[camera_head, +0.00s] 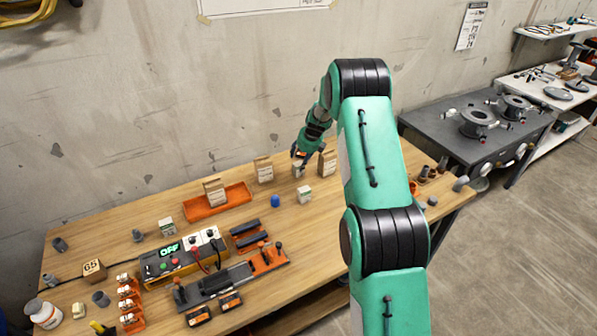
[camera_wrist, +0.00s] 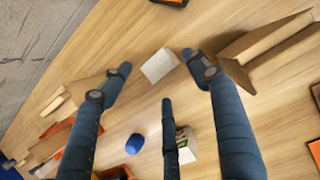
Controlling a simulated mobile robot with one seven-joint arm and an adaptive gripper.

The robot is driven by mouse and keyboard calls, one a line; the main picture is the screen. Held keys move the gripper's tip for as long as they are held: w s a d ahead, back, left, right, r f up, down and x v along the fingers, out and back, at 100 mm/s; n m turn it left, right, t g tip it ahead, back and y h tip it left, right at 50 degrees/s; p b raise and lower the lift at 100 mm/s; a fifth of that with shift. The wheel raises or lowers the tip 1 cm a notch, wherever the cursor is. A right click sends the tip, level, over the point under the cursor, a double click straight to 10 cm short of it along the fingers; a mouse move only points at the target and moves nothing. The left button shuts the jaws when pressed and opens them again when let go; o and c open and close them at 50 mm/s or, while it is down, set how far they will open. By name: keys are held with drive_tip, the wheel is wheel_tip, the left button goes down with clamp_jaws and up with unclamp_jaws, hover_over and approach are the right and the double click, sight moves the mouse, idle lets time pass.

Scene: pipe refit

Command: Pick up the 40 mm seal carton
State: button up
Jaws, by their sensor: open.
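My gripper (camera_head: 299,154) is over the far part of the wooden table, above a small pale carton (camera_head: 298,169) that it partly covers. In the wrist view my gripper (camera_wrist: 157,70) is open and empty, with a white carton (camera_wrist: 160,65) between and beyond its spread fingertips. A second small white carton (camera_wrist: 188,146) with a green mark is partly hidden behind the middle finger; in the head view it stands nearer the front (camera_head: 304,194). Another small carton (camera_head: 166,227) stands at the left. The size labels are too small to read, so I cannot tell which is 40 mm.
A blue cap (camera_head: 275,201) is in front. An orange tray (camera_head: 225,204) holds another carton. A test box (camera_head: 180,256) stands at the front left.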

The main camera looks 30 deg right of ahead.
sight(299, 163)
drive_tip(key=shift+w+f, duration=0.1)
drive_tip(key=shift+f, duration=0.1)
idle(0.3)
drive_tip(key=shift+b+x, duration=0.85)
drive_tip(key=shift+x, duration=1.8)
drive_tip(key=shift+c, duration=0.5)
drive_tip(key=shift+a, duration=0.1)
drive_tip(key=c, duration=1)
